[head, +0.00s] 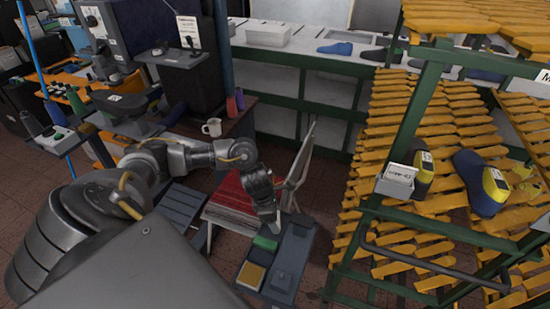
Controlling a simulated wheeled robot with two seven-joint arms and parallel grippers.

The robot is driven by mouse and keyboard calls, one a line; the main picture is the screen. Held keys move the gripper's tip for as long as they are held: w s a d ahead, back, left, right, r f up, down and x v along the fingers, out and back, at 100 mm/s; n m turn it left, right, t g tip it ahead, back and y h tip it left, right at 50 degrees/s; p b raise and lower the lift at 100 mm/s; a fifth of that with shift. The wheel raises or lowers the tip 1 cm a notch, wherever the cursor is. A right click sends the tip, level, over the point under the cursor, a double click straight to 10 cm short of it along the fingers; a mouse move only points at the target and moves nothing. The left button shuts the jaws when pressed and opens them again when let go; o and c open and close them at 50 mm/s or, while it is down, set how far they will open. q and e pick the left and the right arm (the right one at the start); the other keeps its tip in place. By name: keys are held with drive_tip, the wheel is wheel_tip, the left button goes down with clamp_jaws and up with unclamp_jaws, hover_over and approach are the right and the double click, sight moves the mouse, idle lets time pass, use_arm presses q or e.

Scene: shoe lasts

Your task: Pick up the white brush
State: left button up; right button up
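My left arm comes in from the left, and its gripper (268,214) points down over a small dark stand (291,258). The fingertips are close to a green block (265,243) in the stand. A yellow block (250,275) sits in front of the green one. I cannot make out a white brush for certain; a pale shape at the fingertips is too small to tell from the fingers. Whether the fingers are open or shut does not show. My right gripper is not in view.
A chair with a red striped seat (236,194) stands behind the stand. A slatted wooden rack (400,120) at the right holds blue-yellow shoe lasts (482,184) and a white labelled box (397,181). A white mug (212,127) stands on the bench behind.

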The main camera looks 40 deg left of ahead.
use_arm(q)
drive_tip(key=shift+r, duration=0.25)
drive_tip(key=b+v, duration=0.1)
drive_tip(key=v, duration=0.1)
drive_tip(key=shift+d+r, duration=0.1)
drive_tip(key=shift+r, duration=0.35)
drive_tip(key=s+a+r, duration=0.3)
drive_tip(key=s+r, duration=0.6)
drive_tip(key=s, duration=0.4)
drive_tip(key=shift+a+r, duration=0.3)
drive_tip(key=shift+a, duration=0.05)
